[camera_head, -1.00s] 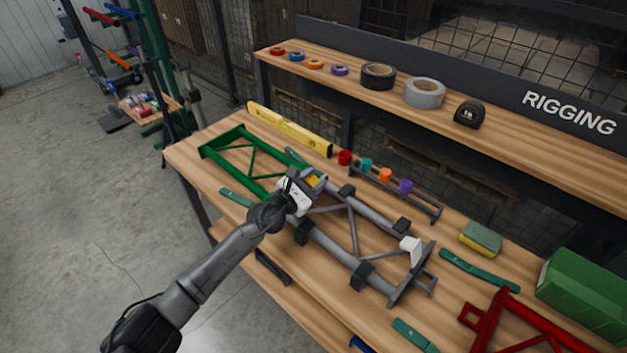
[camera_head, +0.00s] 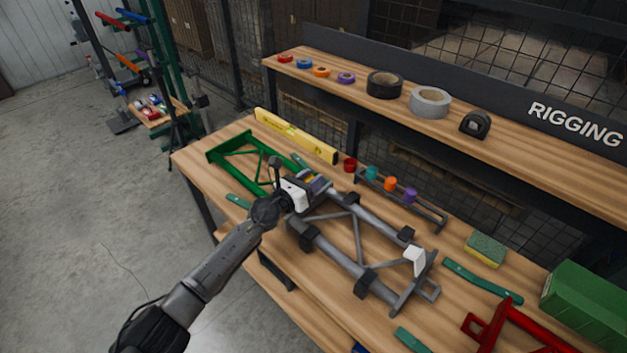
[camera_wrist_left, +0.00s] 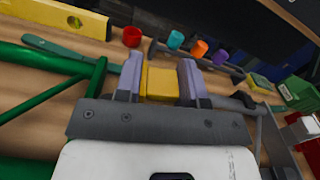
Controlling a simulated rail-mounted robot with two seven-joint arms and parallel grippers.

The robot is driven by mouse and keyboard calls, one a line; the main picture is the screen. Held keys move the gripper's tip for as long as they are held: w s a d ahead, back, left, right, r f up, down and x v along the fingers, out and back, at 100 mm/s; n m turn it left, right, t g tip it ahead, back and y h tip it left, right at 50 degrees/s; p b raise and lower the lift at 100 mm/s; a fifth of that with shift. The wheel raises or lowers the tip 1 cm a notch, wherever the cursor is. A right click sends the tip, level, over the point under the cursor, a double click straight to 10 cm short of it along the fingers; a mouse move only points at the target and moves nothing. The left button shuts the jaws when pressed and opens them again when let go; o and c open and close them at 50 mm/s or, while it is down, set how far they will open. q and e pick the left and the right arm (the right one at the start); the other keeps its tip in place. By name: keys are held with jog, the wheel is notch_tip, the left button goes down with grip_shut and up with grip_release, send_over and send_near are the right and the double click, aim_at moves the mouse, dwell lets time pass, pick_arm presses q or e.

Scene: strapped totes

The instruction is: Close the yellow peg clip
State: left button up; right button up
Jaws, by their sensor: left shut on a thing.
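The yellow peg clip (camera_wrist_left: 161,84) shows as a yellow block between the two grey-violet fingers of my left gripper (camera_wrist_left: 160,80) in the left wrist view. The fingers press on it from both sides. In the head view my left gripper (camera_head: 318,184) is over the far left end of the grey tube frame (camera_head: 352,235), where it joins the green frame. Only a small yellow patch shows there, so I cannot tell how far the clip is closed. My right gripper is not in view.
A green frame (camera_head: 232,170) and a yellow level (camera_head: 296,135) lie behind. Several coloured cups, including a red one (camera_head: 350,165), stand by a dark rack. A white block (camera_head: 414,260) sits on the grey frame's near end. A sponge (camera_head: 485,250) and green box (camera_head: 590,292) are at right.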

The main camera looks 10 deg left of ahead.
pick_arm(q)
jog(key=shift+w+r+n, duration=0.1)
jog(key=shift+r+n, duration=0.1)
jog(key=shift+n, duration=0.3)
jog(key=o, duration=0.8)
jog(key=shift+f, duration=0.15)
jog(key=shift+o, duration=0.2)
jog(key=shift+a, duration=0.1)
jog(key=shift+s+a+p, duration=0.35)
jog(key=shift+s+p, duration=0.05)
jog(key=shift+p, duration=0.1)
jog(key=p+v, duration=0.4)
jog(key=v, duration=0.8)
jog(key=shift+s, duration=0.35)
jog(key=shift+o, duration=0.3)
jog(key=shift+a, duration=0.15)
